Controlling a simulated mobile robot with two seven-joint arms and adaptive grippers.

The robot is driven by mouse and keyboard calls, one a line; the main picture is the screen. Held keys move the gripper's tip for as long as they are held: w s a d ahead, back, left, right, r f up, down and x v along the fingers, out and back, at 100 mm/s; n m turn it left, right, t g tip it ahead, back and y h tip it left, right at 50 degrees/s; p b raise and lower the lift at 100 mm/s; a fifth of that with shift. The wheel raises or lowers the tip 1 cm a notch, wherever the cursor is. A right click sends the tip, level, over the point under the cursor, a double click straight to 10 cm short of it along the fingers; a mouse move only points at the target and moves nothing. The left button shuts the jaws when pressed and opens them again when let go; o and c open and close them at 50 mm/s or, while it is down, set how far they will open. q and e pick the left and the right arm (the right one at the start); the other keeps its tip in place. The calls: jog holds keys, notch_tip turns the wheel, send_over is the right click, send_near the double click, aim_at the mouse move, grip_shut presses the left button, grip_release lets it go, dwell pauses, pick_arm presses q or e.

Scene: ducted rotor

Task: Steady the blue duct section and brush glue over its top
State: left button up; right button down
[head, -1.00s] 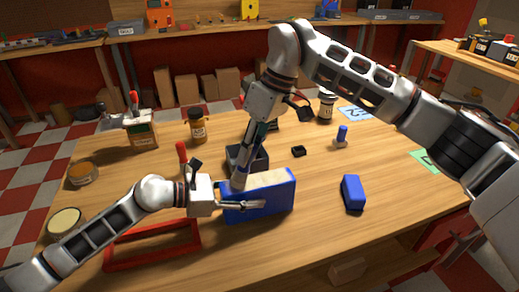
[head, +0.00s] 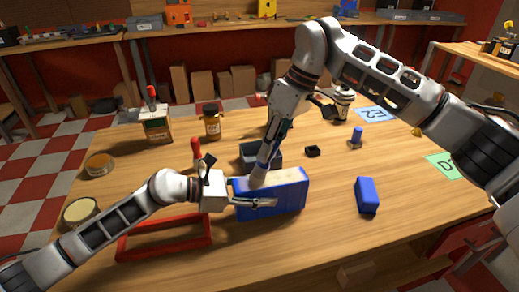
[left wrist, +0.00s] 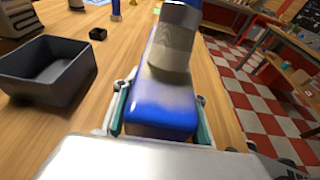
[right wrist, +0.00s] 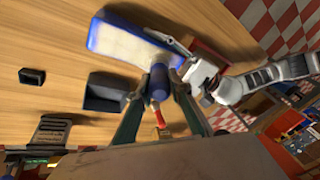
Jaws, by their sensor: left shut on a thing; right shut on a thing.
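The blue duct section (head: 284,202) stands on the table with a pale top face; it also shows in the right wrist view (right wrist: 122,42). My left gripper (head: 262,203) is shut on its left end, with a finger along each side in the left wrist view (left wrist: 161,118). My right gripper (head: 273,140) is shut on a brush with a blue handle (right wrist: 158,80). The brush's pale head (left wrist: 172,52) points down and appears to touch the duct's top near its left end. The brush hides part of that top.
A dark open box (head: 248,152) stands just behind the duct. A red frame (head: 165,252) lies at front left, and a blue block (head: 367,195) lies to the right. An amber jar (head: 212,122) and a round tin (head: 80,213) stand at left.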

jog(key=shift+w+d, duration=1.8)
jog(key=shift+d, duration=4.05)
jog(key=shift+s+a, duration=1.35)
jog(key=shift+a, duration=2.9)
jog(key=shift+s+a, duration=1.3)
jog(key=shift+a, duration=2.9)
notch_tip(320, 180, up, 8)
jog(key=shift+d, duration=0.1)
pick_arm(q)
jog(key=o, duration=1.3)
